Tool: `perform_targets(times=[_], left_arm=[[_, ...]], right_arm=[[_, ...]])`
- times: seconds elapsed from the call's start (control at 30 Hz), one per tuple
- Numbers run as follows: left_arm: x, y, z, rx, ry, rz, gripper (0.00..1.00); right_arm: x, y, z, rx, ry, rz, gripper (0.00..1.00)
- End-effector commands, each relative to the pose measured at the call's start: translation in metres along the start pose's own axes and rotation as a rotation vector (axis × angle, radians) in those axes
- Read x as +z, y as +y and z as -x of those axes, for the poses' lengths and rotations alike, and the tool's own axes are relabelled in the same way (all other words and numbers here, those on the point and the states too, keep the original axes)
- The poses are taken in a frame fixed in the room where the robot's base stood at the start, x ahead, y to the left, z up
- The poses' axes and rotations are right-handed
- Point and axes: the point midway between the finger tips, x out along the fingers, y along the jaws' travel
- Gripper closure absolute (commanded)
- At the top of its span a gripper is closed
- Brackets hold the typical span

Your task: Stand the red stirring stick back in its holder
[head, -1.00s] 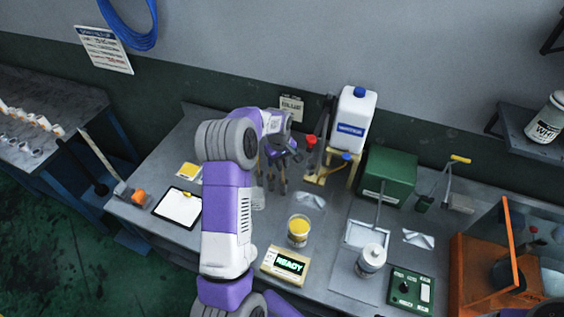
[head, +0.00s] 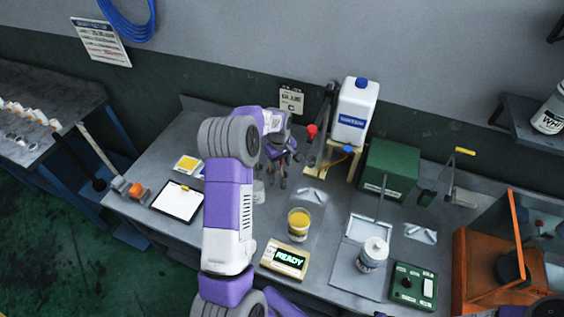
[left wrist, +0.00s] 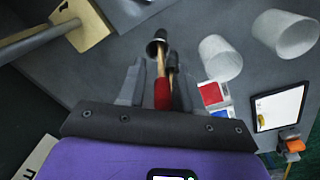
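The red stirring stick (left wrist: 162,94) shows in the left wrist view, its red end between the fingers of my left gripper (left wrist: 156,82). Its pale wooden shaft runs away toward a small dark cup-like holder (left wrist: 157,47). Whether the far end is inside or just above the holder I cannot tell. The fingers stand close together, shut around the red part. In the head view my left gripper (head: 279,180) points down over the back of the bench; the stick and holder are not clear there. My right gripper is not in view.
Clear cups (left wrist: 220,58) stand near the holder. A yellow-filled cup (head: 299,224), a READY scale (head: 286,260) and a clipboard (head: 178,202) are in front. A wooden stand (head: 325,168) with a white jug (head: 354,112) and a green box (head: 389,169) are to the right.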

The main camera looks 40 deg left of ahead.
Motion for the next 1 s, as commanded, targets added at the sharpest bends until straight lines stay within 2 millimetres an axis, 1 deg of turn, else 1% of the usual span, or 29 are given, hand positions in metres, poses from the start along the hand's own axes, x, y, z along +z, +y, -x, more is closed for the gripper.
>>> perform_targets(times=[0.03,0.07,0.37,0.47,0.7,0.8,0.9,1.0], left_arm=[[0.000,0.000,0.000,0.000,0.000,0.000,0.57],[0.000,0.000,0.000,0.000,0.000,0.000,0.54],[0.000,0.000,0.002,0.001,0.001,0.000,0.54],[-0.001,0.001,0.013,0.002,0.002,0.000,0.54],[0.000,0.001,0.053,0.004,0.002,0.000,0.54],[0.000,0.000,0.066,0.002,0.002,0.000,0.54],[0.000,0.000,0.073,0.001,0.001,0.000,0.54],[0.000,0.000,0.076,0.000,0.000,0.000,0.54]], right_arm=[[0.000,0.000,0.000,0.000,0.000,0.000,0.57],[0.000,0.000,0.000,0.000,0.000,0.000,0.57],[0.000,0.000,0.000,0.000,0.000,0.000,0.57],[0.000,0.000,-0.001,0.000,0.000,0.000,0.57],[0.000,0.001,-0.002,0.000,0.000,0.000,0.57],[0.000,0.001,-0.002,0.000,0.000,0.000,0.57],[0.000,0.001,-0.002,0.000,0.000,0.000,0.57],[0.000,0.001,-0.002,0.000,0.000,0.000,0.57]])
